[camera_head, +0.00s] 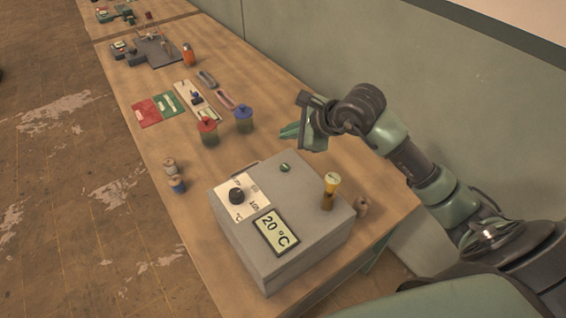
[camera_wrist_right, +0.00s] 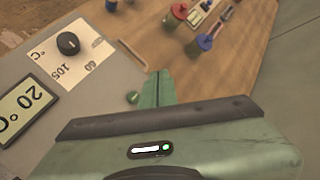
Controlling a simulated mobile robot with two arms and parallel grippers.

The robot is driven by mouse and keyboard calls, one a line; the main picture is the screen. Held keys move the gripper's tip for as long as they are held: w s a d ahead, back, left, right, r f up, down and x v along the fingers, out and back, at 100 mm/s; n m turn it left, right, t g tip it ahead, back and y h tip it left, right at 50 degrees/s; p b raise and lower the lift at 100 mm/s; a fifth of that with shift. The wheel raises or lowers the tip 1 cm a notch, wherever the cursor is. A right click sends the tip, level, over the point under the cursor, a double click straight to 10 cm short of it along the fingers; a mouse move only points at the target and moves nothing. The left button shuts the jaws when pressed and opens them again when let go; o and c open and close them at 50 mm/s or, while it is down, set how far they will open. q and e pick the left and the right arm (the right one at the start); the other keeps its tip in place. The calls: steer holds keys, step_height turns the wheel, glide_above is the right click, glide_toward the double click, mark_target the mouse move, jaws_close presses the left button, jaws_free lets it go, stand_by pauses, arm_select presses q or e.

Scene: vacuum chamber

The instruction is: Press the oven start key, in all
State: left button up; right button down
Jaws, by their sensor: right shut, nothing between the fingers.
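The oven is a grey box (camera_head: 248,243) at the near end of the wooden table. Its top carries a black knob (camera_head: 237,195) on a white dial plate, a display (camera_head: 276,232) reading 20 °C, and a small round green key (camera_head: 285,168) near the far edge. My right gripper (camera_head: 290,131) is shut and empty, above the table beyond the oven's far right edge. In the right wrist view the green key (camera_wrist_right: 132,97) shows just left of the shut fingers (camera_wrist_right: 158,88); I cannot tell the height between them. My left gripper is not in view.
A yellow-topped item (camera_head: 331,184) stands at the oven's right corner. Red-topped (camera_head: 207,130) and blue-topped (camera_head: 243,119) jars stand beyond the oven. Spools (camera_head: 176,184) are at the table's left edge. A wall (camera_head: 330,50) runs along the right.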

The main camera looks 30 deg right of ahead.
steer(key=shift+f, duration=0.1)
stand_by(0.3)
steer(key=b, duration=0.5)
glide_above(288, 168)
step_height(288, 168, down, 8)
steer(key=shift+f+b, duration=0.3)
steer(key=shift+a, duration=0.1)
stand_by(1.5)
steer(key=shift+f+b, duration=0.4)
steer(key=shift+b, duration=0.2)
